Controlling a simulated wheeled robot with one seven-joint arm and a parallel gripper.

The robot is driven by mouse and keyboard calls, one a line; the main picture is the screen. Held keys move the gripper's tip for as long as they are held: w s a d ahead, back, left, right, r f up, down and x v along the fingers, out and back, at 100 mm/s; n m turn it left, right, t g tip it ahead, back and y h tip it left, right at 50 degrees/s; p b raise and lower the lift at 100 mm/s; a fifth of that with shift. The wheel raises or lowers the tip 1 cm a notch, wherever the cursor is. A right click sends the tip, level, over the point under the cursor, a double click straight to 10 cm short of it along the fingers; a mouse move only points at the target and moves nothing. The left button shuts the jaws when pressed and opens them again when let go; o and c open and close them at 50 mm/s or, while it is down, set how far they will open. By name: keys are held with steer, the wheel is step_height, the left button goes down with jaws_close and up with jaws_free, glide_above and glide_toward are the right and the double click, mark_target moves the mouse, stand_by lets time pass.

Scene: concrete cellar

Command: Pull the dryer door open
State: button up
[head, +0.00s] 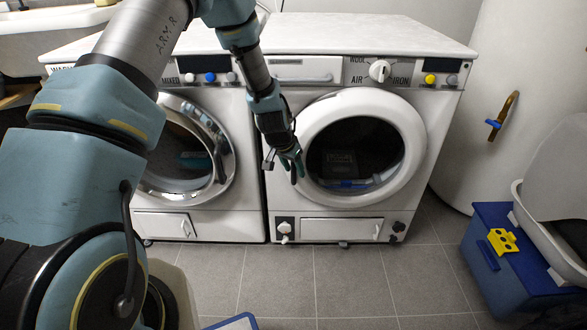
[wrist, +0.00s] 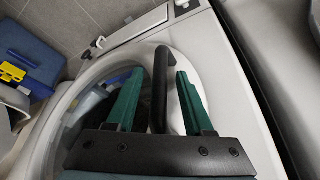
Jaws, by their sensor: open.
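The dryer is the right-hand white machine, with its round white-rimmed door (head: 410,158) and dark glass. The door looks closed in the head view. In the wrist view the door rim (wrist: 184,95) shows with a black bar handle (wrist: 160,88) standing out from it. My gripper (head: 292,168) is at the left edge of this door. Its two green fingers (wrist: 158,85) are open, one on each side of the black handle. Neither finger clearly touches it. The lower end of the handle is hidden behind the dark gripper body in the wrist view.
A second machine with a chrome-ringed door (head: 229,150) stands left, partly behind my arm. The tiled floor (head: 320,285) before the dryer is clear.

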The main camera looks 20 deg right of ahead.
jaws_close()
stand_by(1.4)
